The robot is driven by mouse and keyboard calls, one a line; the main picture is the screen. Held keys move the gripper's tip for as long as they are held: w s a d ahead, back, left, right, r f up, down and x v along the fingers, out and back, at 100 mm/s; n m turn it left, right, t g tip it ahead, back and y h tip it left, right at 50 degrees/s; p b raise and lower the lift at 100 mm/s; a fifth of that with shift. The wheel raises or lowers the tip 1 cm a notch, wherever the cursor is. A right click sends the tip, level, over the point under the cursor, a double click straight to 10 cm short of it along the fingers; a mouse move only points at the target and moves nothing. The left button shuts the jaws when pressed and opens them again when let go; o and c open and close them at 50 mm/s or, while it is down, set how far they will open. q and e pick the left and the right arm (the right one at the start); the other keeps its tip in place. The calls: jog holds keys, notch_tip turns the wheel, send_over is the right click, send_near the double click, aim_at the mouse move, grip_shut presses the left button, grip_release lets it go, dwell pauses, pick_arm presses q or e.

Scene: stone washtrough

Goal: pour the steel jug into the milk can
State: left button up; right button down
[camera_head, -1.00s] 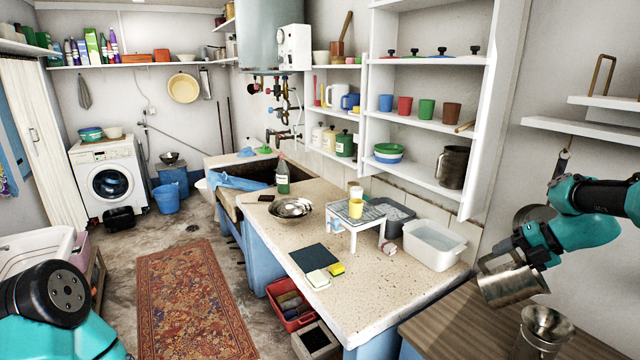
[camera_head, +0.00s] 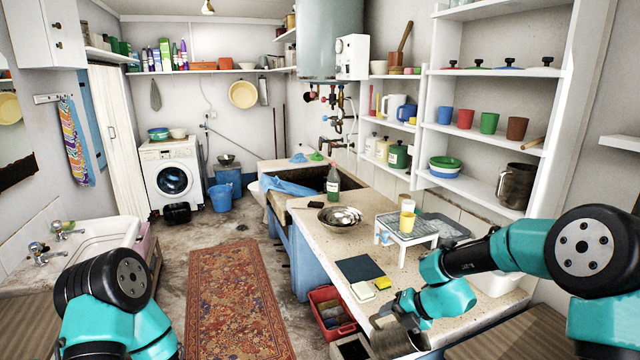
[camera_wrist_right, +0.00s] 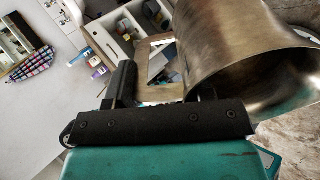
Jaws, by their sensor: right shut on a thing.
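The steel jug (camera_head: 398,340) is at the bottom of the head view, cut off by the lower edge. My right gripper (camera_head: 402,312) is shut on it in front of the stone counter's near edge. In the right wrist view the jug (camera_wrist_right: 225,50) fills the upper right, tilted, its wide dark mouth towards the lower right. My right gripper (camera_wrist_right: 150,90) shows below and left of it; its grip on the jug is partly hidden. The milk can is in neither view now. My left arm shows at lower left, but its gripper is out of view.
The counter (camera_head: 335,235) holds a metal bowl (camera_head: 340,217), a green bottle (camera_head: 333,183) and a small white rack (camera_head: 408,228) with a yellow cup. A red crate (camera_head: 330,310) is below its front edge. A dark metal jug (camera_head: 515,185) stands on the shelf.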

jog(key=s+a+f+m+t+h, duration=0.1)
jog(key=s+a+f, duration=0.3)
jog(key=a+f, duration=0.7)
jog(key=shift+s+a+f+m+t, duration=0.2)
jog(key=shift+a+f+m+t, duration=0.3)
jog(key=shift+f, duration=0.6)
jog(key=shift+d, duration=0.1)
